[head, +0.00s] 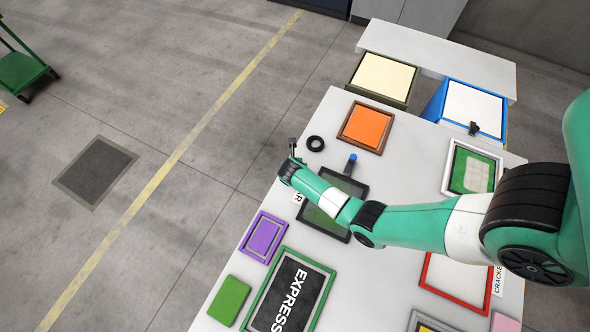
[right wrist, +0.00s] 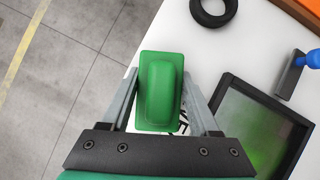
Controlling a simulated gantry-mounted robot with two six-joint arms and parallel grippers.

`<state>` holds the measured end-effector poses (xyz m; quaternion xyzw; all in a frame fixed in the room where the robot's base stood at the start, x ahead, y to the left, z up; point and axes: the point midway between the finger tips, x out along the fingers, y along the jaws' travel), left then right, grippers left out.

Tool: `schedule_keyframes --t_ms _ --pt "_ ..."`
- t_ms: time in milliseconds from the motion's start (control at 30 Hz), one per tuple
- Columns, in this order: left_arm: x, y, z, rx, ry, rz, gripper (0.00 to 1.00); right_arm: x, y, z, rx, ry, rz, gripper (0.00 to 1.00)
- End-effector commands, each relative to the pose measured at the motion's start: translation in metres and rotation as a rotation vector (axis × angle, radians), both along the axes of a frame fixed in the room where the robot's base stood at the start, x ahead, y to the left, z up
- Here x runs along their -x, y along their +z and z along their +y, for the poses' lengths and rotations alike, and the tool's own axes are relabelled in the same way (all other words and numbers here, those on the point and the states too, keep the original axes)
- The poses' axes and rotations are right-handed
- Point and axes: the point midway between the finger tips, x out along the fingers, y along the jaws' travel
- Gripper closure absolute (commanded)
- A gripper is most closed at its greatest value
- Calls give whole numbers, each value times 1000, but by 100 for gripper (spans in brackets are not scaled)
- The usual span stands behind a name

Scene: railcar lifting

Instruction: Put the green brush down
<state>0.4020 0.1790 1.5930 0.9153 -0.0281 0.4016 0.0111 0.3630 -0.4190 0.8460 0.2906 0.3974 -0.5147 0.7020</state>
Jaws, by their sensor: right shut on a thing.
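The green brush (right wrist: 161,92) is between the two grey fingers of my right gripper (right wrist: 160,100), which is shut on it. In the right wrist view it overlaps the left edge of the white table (right wrist: 200,48), with floor to its left. I cannot tell how high above the table it is. In the head view my right gripper (head: 292,150) is at the table's left edge, and the brush is hidden or too small to make out. My left gripper is not in view.
A black ring (head: 315,143) lies just right of the gripper, near an orange framed tray (head: 347,138). A blue-handled tool (head: 351,160) and a black-framed dark tray (head: 358,188) are close by. A purple tray (head: 248,237) and a green block (head: 229,300) lie toward the front.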

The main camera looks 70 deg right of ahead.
Motion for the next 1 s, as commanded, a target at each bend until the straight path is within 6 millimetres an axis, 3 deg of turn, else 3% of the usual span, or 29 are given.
schedule_keyframes --t_ms 67,433,467,600,1000 --pt "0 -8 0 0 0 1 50 0 -13 0 1 0 0 100" --pt "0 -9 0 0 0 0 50 0 -17 0 0 1 -2 100" --pt "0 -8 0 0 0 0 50 0 -16 1 0 1 -2 35" --pt "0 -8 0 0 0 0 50 0 -16 1 0 1 -2 9" --pt "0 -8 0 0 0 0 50 -1 -16 1 -2 3 -5 8"
